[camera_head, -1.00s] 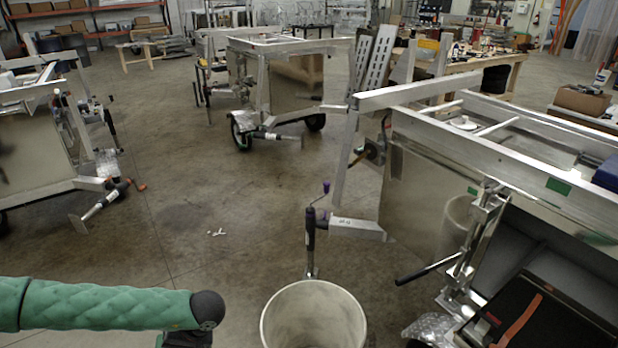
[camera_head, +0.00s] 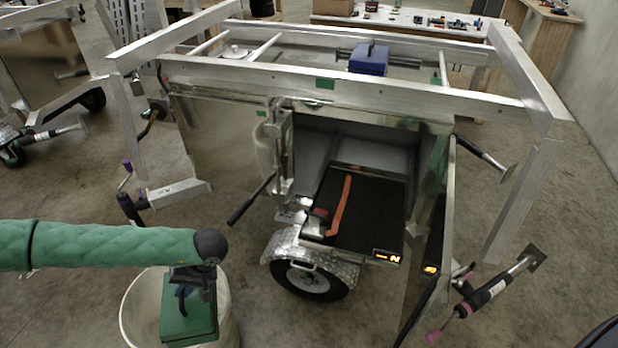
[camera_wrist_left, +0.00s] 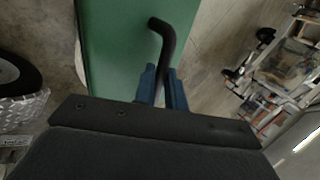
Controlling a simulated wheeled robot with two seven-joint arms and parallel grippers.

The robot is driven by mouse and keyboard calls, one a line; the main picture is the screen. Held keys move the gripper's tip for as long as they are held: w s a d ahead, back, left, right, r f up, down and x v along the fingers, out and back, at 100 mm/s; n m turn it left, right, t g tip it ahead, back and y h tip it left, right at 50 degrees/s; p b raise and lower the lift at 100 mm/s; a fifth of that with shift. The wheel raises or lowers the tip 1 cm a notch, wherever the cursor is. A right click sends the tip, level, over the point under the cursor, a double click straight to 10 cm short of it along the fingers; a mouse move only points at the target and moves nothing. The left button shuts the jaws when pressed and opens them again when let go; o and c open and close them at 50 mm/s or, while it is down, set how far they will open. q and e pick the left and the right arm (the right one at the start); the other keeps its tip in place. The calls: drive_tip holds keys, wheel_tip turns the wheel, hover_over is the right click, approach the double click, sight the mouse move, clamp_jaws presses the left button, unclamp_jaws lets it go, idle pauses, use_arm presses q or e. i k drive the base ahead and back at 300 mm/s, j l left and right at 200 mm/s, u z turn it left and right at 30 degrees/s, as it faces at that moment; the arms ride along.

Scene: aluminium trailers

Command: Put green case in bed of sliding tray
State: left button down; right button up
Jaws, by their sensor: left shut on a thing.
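The green case (camera_head: 189,316) hangs from my left gripper (camera_head: 184,284), which is shut on the case's dark handle. In the head view the case is in front of a white bin, low at the left. In the left wrist view the green case (camera_wrist_left: 120,50) fills the upper middle, and the blue fingertips (camera_wrist_left: 163,85) close around the black bent handle. The sliding tray (camera_head: 368,215) has a black bed with an orange strap on it. It sits in the open compartment of the aluminium trailer, to the right of and beyond the case. My right gripper is not in view.
The white bin (camera_head: 140,310) stands under my left arm. The trailer's wheel (camera_head: 308,280) and fender are below the tray. An open door (camera_head: 436,240) stands at the tray's right. A black lever (camera_head: 250,200) sticks out left of the opening. Jack legs project at both sides.

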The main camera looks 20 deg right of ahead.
sight(370, 221)
drive_tip(key=z, duration=1.25)
